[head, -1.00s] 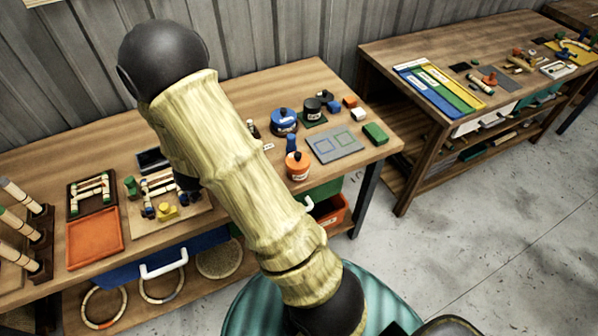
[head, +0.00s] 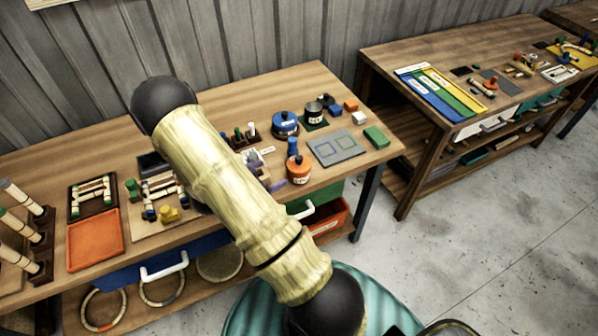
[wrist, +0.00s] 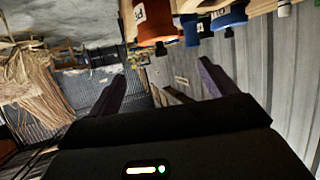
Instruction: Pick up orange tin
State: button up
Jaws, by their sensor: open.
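The orange tin (head: 298,171) stands upright near the front edge of the workbench, with a dark knob on its lid and a pale label. In the wrist view, which looks turned over, the orange tin (wrist: 152,25) is at the top centre, partly cut off by the frame edge. My gripper (wrist: 160,80) is open there, its two dark purple fingers apart with nothing between them. The tin lies outside the gap, above it in the picture. In the head view my gripper is just left of the tin, largely hidden behind my arm.
A blue tin (head: 285,124) and a black tin (head: 314,115) stand behind the orange one. A small blue bottle-like object (head: 292,147) is close behind it. A grey board (head: 337,147) and a green block (head: 376,137) lie to the right.

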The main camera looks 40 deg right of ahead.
aim_at(299, 162)
jog(key=p+x, duration=0.2)
jog(key=x, duration=0.6)
jog(key=shift+d+p, duration=0.3)
jog(key=shift+p, duration=0.05)
jog(key=shift+w+d+f, duration=0.1)
jog(key=shift+w+f, duration=0.05)
jog(key=shift+f, duration=0.05)
jog(key=shift+d+p, duration=0.35)
jog(key=p+x, duration=0.2)
jog(key=x, duration=0.2)
jog(key=shift+s+d+r, duration=0.1)
jog(key=shift+s+d, duration=0.05)
jog(key=shift+s, duration=0.05)
jog(key=shift+w+d, duration=0.15)
